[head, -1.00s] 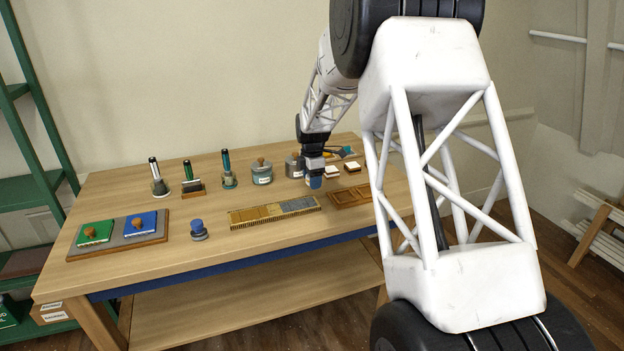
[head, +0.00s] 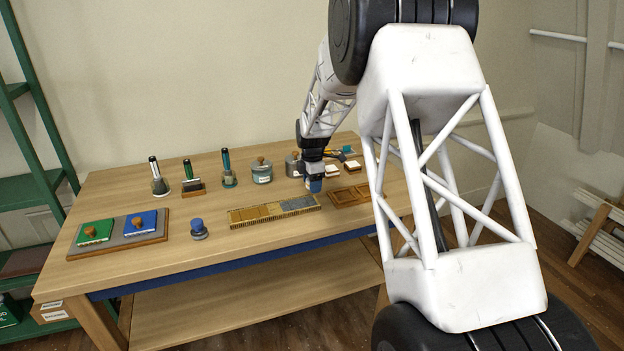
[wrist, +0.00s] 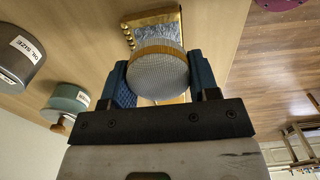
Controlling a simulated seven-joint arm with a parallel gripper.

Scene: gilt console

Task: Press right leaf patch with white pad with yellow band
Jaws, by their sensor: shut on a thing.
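My gripper (wrist: 157,85) is shut on the white pad with yellow band (wrist: 160,72); its round, meshed face and yellow rim show between the blue fingers in the wrist view. In the head view my gripper (head: 314,184) is above the table, just behind the right end of the long panel (head: 262,216); the blue finger hides most of the pad there. The panel has tan patches on the left and grey-blue leaf toward the right, with the right leaf patch (head: 299,204) near its end. Part of the panel (wrist: 155,18) shows beyond the pad in the wrist view.
A wooden tray (head: 336,200) lies right of the panel. Lidded jars, including a green one (head: 262,173), and upright brushes stand behind. A blue-knobbed stamp (head: 197,227) and a board with green and blue pads (head: 117,247) are left. The table front is clear.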

